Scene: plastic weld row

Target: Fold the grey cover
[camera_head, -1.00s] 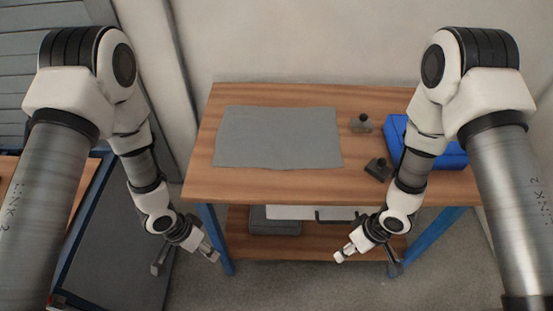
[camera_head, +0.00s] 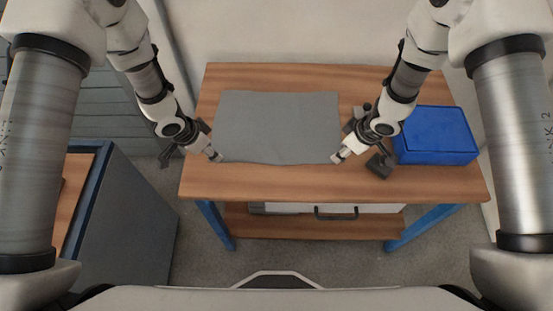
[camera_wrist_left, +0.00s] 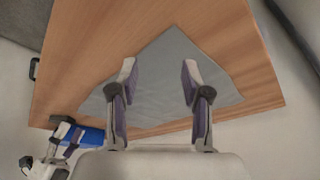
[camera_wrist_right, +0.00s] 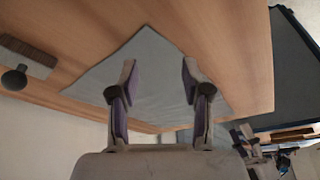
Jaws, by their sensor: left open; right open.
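The grey cover (camera_head: 278,127) lies flat and spread out on the wooden table. It also shows in the left wrist view (camera_wrist_left: 165,75) and in the right wrist view (camera_wrist_right: 150,75). My left gripper (camera_head: 217,157) is open at the cover's near left corner. My right gripper (camera_head: 338,157) is open at the near right corner. In the left wrist view the fingers (camera_wrist_left: 158,72) are apart with cover between them. In the right wrist view the fingers (camera_wrist_right: 158,72) are also apart above the cover. I cannot tell whether either touches the cloth.
A blue box (camera_head: 437,135) stands on the table at the right. The front strip of the wooden table (camera_head: 280,182) is clear. A grey cabinet (camera_head: 125,225) stands at the left.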

